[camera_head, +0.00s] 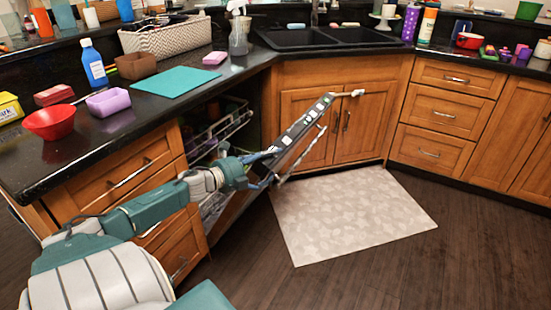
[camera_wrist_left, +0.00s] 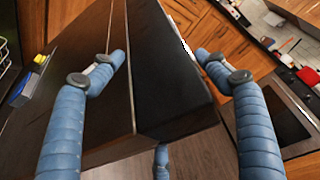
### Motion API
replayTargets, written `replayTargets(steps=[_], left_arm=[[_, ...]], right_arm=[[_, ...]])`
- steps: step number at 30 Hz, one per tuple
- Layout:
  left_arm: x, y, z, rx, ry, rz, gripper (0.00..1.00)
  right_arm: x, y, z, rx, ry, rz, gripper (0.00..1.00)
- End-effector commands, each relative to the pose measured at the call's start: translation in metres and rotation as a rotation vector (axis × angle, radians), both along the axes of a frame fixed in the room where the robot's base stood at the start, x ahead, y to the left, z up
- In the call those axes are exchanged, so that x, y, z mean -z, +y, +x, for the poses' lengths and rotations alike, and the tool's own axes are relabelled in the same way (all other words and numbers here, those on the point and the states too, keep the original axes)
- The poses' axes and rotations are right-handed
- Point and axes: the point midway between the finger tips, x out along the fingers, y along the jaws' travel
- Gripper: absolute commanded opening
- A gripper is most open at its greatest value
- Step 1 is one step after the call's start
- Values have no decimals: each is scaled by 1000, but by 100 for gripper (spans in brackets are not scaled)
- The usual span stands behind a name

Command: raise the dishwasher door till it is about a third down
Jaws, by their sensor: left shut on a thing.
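The dishwasher door (camera_head: 311,119) is partly open, tilted outward from the cabinet front, with its dark control edge sloping up to the right in the head view. My left gripper (camera_head: 264,168) is at the near side of this edge. In the left wrist view, the blue fingers of my left gripper (camera_wrist_left: 160,60) stand on either side of the dark door panel (camera_wrist_left: 165,100), so it is shut on the door. The exact finger contact is hard to see in the head view. My right gripper is not in view.
The dishwasher opening shows wire racks (camera_head: 222,130) behind the door. A pale mat (camera_head: 350,215) lies on the dark floor in front of the sink cabinet (camera_head: 355,125). The black counter (camera_head: 130,125) above holds bowls, a basket and bottles. The floor right of the mat is clear.

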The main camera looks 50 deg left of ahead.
Motion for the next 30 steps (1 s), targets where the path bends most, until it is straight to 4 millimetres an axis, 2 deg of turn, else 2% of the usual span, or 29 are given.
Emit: replayTargets(steps=[1, 10, 11, 12, 13, 23, 30], left_arm=[[-6, 0, 2, 7, -10, 3, 28], [-6, -1, 2, 8, -9, 3, 28], [-6, -1, 2, 8, -9, 3, 77], [-6, -1, 2, 8, -9, 3, 85], [-6, -1, 2, 8, -8, 3, 87], [-2, 0, -1, 3, -2, 0, 87], [-3, 2, -25, 3, 2, -2, 87]], right_arm=[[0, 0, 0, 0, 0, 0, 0], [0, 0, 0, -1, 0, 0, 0], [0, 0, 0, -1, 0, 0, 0], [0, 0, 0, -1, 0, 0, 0], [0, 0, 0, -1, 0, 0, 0], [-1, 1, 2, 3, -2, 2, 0], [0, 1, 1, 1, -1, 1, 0]])
